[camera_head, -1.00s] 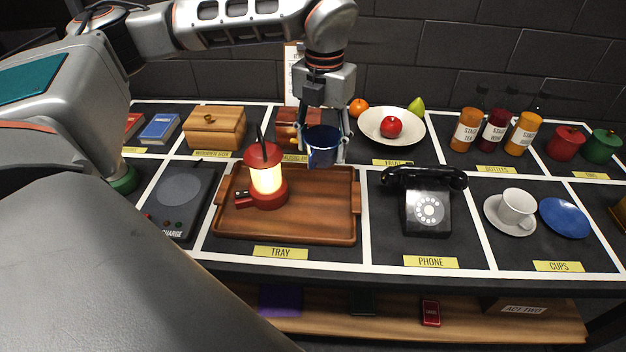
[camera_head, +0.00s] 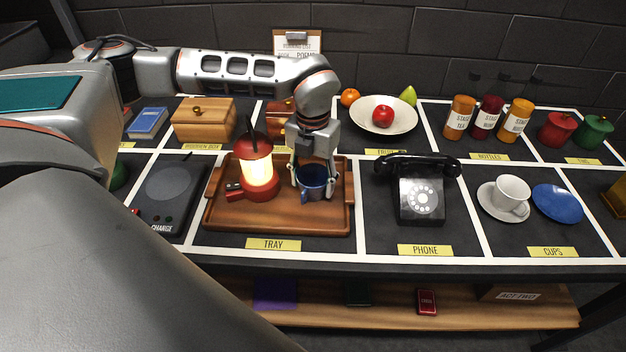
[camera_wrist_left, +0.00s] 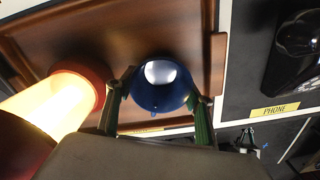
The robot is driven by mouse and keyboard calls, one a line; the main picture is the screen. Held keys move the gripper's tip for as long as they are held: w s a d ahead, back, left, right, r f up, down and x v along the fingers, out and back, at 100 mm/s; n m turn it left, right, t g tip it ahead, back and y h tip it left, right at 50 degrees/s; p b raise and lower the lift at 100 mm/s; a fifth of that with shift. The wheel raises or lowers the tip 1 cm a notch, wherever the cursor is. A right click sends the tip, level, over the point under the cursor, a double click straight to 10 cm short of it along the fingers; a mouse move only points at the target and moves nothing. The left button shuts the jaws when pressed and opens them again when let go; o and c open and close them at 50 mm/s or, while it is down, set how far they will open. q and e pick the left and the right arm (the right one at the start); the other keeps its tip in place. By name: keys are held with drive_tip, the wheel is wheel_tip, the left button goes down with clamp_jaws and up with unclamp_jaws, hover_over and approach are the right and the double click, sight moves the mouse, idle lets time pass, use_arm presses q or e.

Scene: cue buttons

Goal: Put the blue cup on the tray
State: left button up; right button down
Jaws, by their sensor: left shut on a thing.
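The blue cup (camera_head: 311,178) is upright between the fingers of my left gripper (camera_head: 314,190), which is shut on it. The cup is over the right half of the wooden tray (camera_head: 275,222); I cannot tell whether its base touches the tray. In the left wrist view the cup (camera_wrist_left: 160,88) sits between the two fingers of the gripper (camera_wrist_left: 158,103), with the tray (camera_wrist_left: 130,30) behind it.
A lit red lantern (camera_head: 258,172) stands on the tray's left half, close beside the cup. A black phone (camera_head: 421,190) is right of the tray. A charge pad (camera_head: 170,185) is left of it. A wooden box (camera_head: 203,122) and a fruit bowl (camera_head: 384,120) are behind.

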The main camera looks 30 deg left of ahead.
use_arm(q)
drive_tip(key=shift+r, duration=0.1)
drive_tip(key=o, duration=1.2)
wheel_tip(320, 180, up, 12)
drive_tip(key=shift+p, duration=0.4)
